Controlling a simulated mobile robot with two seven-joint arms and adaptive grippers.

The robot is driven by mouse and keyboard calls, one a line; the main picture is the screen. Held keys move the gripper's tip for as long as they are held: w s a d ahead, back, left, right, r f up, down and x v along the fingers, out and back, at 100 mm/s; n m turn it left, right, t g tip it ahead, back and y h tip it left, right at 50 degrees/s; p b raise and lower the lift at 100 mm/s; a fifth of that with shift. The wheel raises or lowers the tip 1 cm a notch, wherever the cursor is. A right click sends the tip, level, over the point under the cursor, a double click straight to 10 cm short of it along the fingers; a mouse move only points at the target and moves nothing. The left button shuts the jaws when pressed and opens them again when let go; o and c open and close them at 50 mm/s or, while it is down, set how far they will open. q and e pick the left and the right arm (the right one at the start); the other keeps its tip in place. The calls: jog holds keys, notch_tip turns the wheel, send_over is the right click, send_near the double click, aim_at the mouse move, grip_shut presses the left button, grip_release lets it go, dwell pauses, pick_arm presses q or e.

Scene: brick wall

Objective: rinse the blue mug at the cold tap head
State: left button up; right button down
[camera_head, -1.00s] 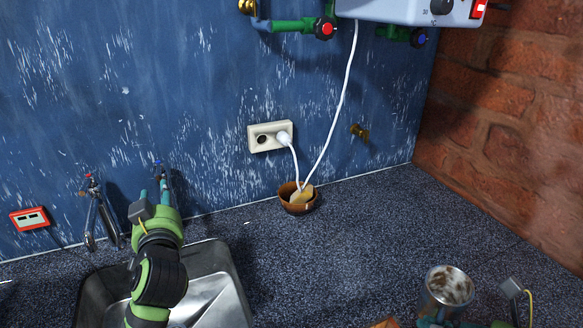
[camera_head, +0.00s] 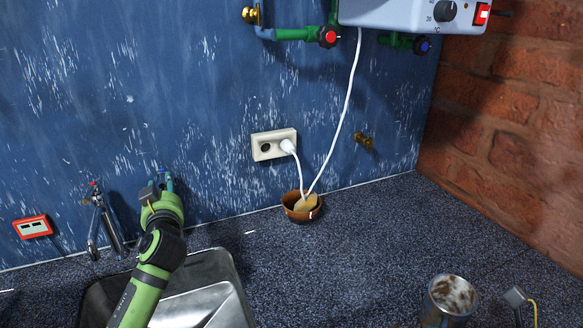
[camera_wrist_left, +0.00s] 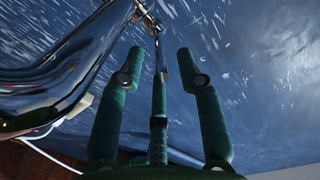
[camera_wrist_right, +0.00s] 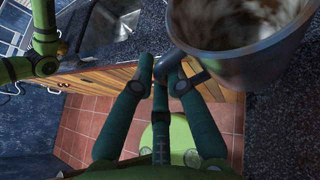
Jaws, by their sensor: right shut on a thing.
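The mug (camera_head: 452,298) is grey-blue with brown stains inside and is at the lower right of the head view. It looms large in the right wrist view (camera_wrist_right: 225,62). My right gripper (camera_wrist_right: 158,70) is shut on its handle, beside the body. My left gripper (camera_head: 162,186) is at the blue-marked cold tap (camera_head: 163,172) on the wall, behind the sink. In the left wrist view its fingers (camera_wrist_left: 158,66) are spread apart around the tap area. The arm hides much of that tap, so contact is unclear.
The steel sink (camera_head: 232,292) lies below my left arm. A red-marked tap (camera_head: 97,197) stands to its left. A brown bowl (camera_head: 290,214) with a sponge, a socket (camera_head: 264,148) and a white heater (camera_head: 405,12) are right of the taps. The counter between sink and mug is clear.

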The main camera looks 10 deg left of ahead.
pick_arm(q)
jog(key=shift+w+a, duration=0.35)
jog(key=shift+w, duration=0.25)
pick_arm(e)
jog(key=shift+r, duration=0.2)
pick_arm(q)
grip_shut()
jog(key=n+g+y+b, duration=0.1)
jog(key=b, duration=0.1)
jog(key=w+d+n+g+y+b, duration=0.1)
jog(key=b, duration=0.1)
jog(key=shift+r+y, duration=0.2)
jog(key=shift+y, duration=0.2)
pick_arm(e)
notch_tip(320, 180, down, 5)
jog(key=shift+r, duration=0.2)
pick_arm(q)
grip_release()
